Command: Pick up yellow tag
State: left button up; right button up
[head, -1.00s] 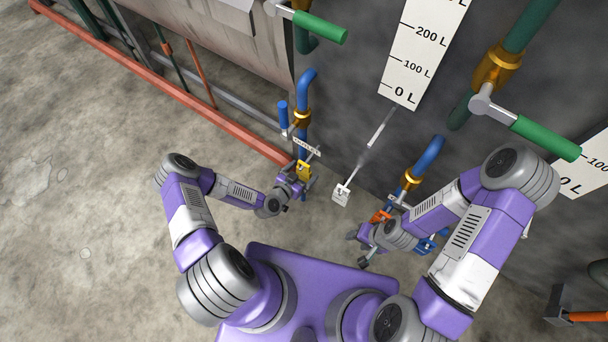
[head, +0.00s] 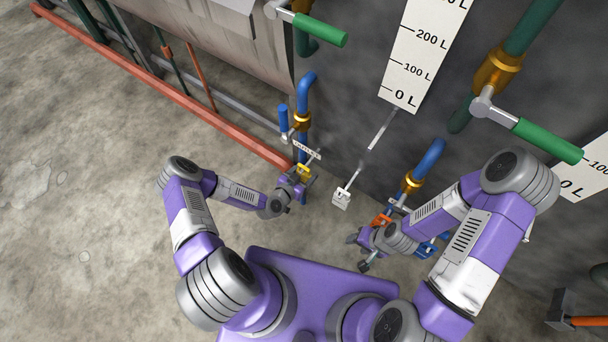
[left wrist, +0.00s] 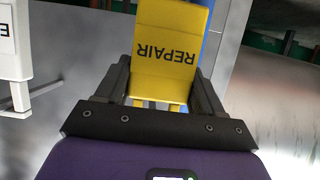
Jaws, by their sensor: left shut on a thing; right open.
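The yellow tag (left wrist: 170,50), printed REPAIR, sits between the two dark fingers of my left gripper (left wrist: 165,85) in the left wrist view. The fingers are shut on its sides. In the head view the tag (head: 303,170) is a small yellow patch at the tip of my left gripper (head: 297,178), beside the lower blue pipe and below a white label plate (head: 307,149). Whether the tag still hangs from anything is too small to tell. My right gripper (head: 358,250) is open, low beside the right blue pipe, near an orange item (head: 381,219).
Blue pipes with brass fittings rise along the dark tank wall (head: 350,90). A white square piece (head: 341,199) hangs on a rod between my grippers. Green-handled levers (head: 545,137) stick out above. A red rail (head: 165,87) runs along the left. The floor at left is clear.

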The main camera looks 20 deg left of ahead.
pick_arm(q)
jog(key=shift+r+p, duration=0.7)
jog(key=shift+r, duration=0.15)
jog(key=s+a+p, duration=0.1)
jog(key=s+a, duration=0.2)
jog(key=s, duration=0.5)
jog(key=s+a, duration=0.3)
jog(key=s, duration=0.6)
jog(key=shift+p, duration=0.4)
jog(key=shift+f, duration=0.1)
